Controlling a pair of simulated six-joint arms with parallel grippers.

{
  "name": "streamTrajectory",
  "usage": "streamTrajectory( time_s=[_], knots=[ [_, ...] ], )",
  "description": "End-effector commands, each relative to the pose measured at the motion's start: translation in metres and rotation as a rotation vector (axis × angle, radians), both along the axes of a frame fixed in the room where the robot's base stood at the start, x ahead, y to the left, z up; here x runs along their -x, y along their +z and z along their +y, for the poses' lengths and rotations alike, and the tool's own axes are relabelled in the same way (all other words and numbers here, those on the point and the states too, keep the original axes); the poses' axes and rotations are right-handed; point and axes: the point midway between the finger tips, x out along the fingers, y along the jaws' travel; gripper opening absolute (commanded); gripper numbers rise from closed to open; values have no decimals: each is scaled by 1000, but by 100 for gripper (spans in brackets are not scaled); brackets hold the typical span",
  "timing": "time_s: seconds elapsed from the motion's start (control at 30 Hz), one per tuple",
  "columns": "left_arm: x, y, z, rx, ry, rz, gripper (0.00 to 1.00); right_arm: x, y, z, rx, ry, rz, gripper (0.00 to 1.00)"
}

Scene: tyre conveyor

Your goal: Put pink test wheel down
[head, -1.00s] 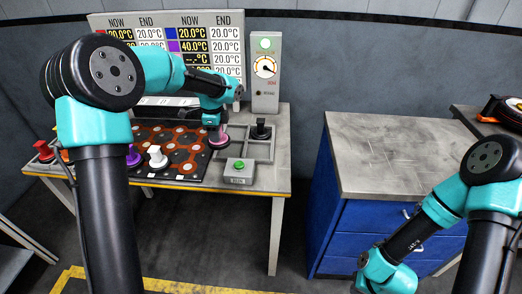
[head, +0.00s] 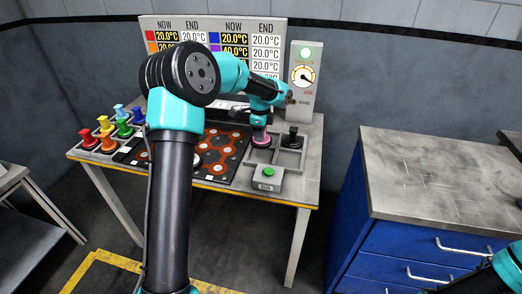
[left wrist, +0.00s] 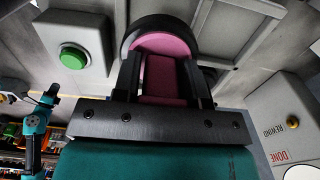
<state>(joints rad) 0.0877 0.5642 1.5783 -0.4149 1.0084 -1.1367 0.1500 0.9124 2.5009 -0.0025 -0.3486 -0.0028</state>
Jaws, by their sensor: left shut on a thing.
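The pink test wheel (head: 261,141) is at the left side of a grey divided tray (head: 290,158) on the table, close to the patterned board's right edge. In the left wrist view, the pink wheel (left wrist: 165,78) shows a pink upright grip and a dark rim around its base. My left gripper (head: 260,128) is above it and shut on the upright part; the fingers also show in the left wrist view (left wrist: 163,82). I cannot tell whether the wheel's underside touches the tray. My right gripper is out of view.
A black piece (head: 292,138) stands in the tray, right of the pink wheel. A box with a green button (head: 268,172) is in front. The board with orange circles (head: 215,158) lies left, and several coloured pieces stand in a rack (head: 100,143) farther left. A gauge panel (head: 303,75) stands behind.

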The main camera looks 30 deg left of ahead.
Motion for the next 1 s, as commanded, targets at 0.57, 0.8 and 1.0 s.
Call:
streamTrajectory(
  time_s=[0.57,0.8,1.0],
  knots=[
    [0,-26,0,-1,1,0,4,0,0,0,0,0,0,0],
    [0,-60,0,0,0,2,4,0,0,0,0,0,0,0],
    [0,-71,0,-1,1,-2,4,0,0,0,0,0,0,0]
  ],
)
